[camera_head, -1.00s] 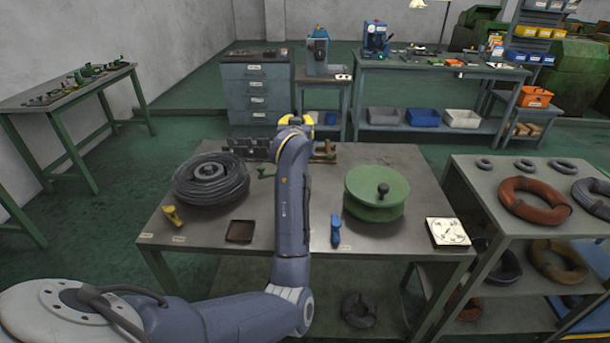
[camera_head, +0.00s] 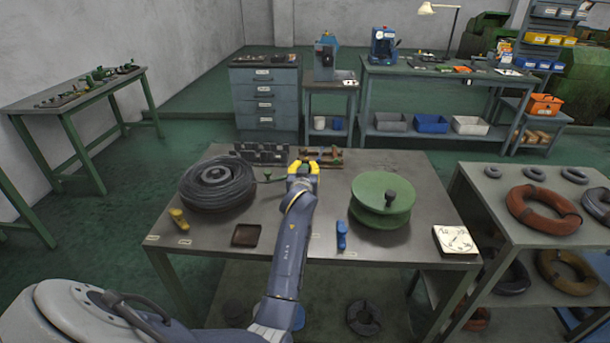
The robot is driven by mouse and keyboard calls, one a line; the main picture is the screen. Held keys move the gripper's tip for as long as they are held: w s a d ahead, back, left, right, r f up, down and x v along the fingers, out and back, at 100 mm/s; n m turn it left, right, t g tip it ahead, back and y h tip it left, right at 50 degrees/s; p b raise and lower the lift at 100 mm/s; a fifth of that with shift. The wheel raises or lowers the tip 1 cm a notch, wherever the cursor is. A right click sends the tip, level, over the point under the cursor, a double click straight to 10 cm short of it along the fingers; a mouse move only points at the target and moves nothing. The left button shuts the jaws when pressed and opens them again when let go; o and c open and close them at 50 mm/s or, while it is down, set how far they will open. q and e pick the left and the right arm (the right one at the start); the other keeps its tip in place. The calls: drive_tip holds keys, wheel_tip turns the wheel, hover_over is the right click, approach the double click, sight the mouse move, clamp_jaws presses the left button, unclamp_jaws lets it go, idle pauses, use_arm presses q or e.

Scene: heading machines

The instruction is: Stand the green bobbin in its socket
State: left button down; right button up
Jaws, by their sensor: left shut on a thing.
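My left gripper (camera_head: 303,168), with yellow fingers, is over the back middle of the work table (camera_head: 285,232). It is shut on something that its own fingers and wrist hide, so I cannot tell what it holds. A large round green reel (camera_head: 374,190) with a black knob stands on the table to the right of the gripper, apart from it. A small green piece (camera_head: 267,177) lies just left of the gripper. I cannot make out a separate bobbin or its socket. My right gripper is out of view.
A black cable coil (camera_head: 216,190) stands at the table's left. A dark block (camera_head: 262,154) and a brown rack (camera_head: 321,156) line the back edge. A brown tray (camera_head: 246,235), a yellow tool (camera_head: 179,219), a blue tool (camera_head: 342,235) and a white dial plate (camera_head: 455,240) lie in front.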

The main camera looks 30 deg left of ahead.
use_arm(q)
drive_tip(key=shift+f, duration=1.2)
drive_tip(key=shift+f, duration=0.15)
drive_tip(key=c, duration=1.2)
unclamp_jaws()
drive_tip(key=shift+s+d, duration=0.1)
drive_tip(key=v, duration=1.1)
drive_tip(key=shift+s+d+r, duration=0.2)
drive_tip(key=shift+s+r, duration=0.05)
drive_tip(key=shift+s, duration=0.05)
drive_tip(key=shift+a, duration=0.1)
